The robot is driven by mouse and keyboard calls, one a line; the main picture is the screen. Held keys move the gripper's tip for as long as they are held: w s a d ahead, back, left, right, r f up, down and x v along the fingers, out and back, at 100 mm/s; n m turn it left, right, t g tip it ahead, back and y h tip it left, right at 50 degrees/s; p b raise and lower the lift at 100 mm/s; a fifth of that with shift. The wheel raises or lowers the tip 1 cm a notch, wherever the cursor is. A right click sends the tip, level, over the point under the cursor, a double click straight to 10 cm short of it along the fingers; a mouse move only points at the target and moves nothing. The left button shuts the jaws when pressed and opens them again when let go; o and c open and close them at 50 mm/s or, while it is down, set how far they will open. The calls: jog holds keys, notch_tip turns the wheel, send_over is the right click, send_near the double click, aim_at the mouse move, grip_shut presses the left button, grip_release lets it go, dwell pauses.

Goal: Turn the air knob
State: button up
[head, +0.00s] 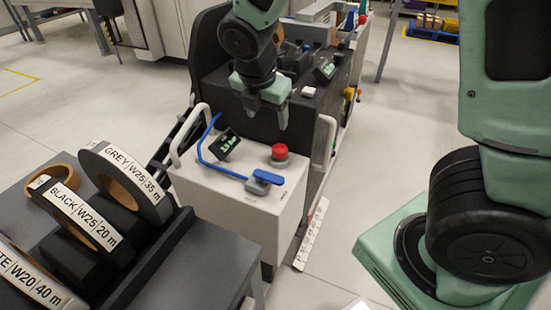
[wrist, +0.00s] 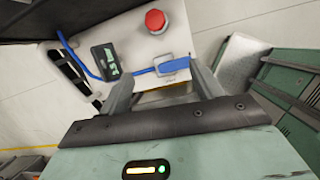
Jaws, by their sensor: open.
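A blue lever handle (head: 268,176) on a grey block with a blue air hose sits on the front edge of the white machine cabinet; I take it for the air knob. In the wrist view the blue handle (wrist: 173,65) shows beyond the fingertips, nearer the right finger. My gripper (head: 266,117) is open and empty. It hangs above the machine, farther back than the handle, with its fingers pointing down. In the wrist view my gripper (wrist: 162,82) has a wide gap between its fingers. Nothing touches the handle.
A red button (head: 280,153) and a small display (head: 225,144) stand near the handle on the cabinet top (head: 205,180). White rails (head: 323,150) flank the cabinet. Labelled edge-band rolls (head: 125,180) stand on a dark table at left. Floor at right is partly open.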

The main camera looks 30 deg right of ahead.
jog(key=w+d+f+n, duration=0.2)
jog(key=b, duration=0.5)
send_near(280, 148)
jog(key=shift+h, duration=0.4)
jog(key=x, duration=0.9)
jog(key=shift+a+f, duration=0.15)
jog(key=shift+a, duration=0.2)
jog(key=c, duration=1)
